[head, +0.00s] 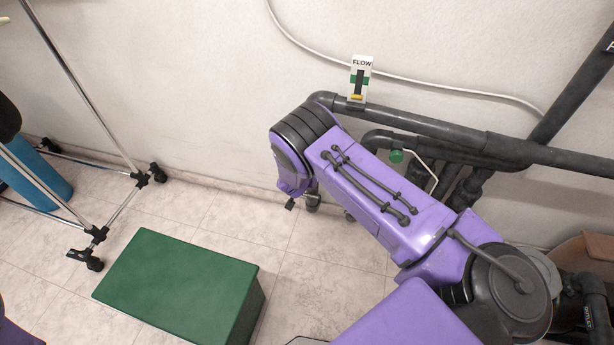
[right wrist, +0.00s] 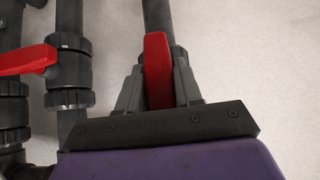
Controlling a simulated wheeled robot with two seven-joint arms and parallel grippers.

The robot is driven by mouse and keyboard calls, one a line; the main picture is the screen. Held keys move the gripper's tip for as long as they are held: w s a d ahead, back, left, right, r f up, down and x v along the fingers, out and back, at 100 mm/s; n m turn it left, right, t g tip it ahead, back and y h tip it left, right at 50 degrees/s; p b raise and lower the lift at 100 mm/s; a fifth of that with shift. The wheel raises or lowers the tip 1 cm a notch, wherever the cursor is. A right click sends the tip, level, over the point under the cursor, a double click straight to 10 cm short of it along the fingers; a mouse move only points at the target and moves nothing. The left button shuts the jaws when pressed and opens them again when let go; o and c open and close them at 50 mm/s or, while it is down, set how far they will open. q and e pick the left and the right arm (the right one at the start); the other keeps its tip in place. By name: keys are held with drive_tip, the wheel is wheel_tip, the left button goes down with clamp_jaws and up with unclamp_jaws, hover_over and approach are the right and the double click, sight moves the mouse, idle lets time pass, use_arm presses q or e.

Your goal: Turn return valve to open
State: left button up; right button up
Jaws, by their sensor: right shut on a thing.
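In the right wrist view, my right gripper (right wrist: 157,75) is shut on a red valve handle (right wrist: 156,60), with a grey finger on each side of it. The handle points up in that picture, in line with the dark pipe behind it. No label shows on this valve, so I cannot tell from the picture which valve it is. In the head view my right arm covers the handle and the gripper. My left gripper is not in view.
A second red valve handle (right wrist: 27,60) sits on a dark pipe to the left, turned sideways. A flow gauge (head: 360,80) stands on the grey pipe (head: 430,122) along the wall. A green box (head: 175,285) is on the tiled floor, near a wheeled metal rack (head: 118,208).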

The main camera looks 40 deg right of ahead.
idle(0.4)
drive_tip(key=o, duration=1)
drive_tip(key=shift+c, duration=0.2)
drive_tip(key=p+v, duration=0.2)
drive_tip(key=v, duration=0.8)
drive_tip(key=shift+a+r, duration=0.2)
drive_tip(key=shift+a, duration=0.05)
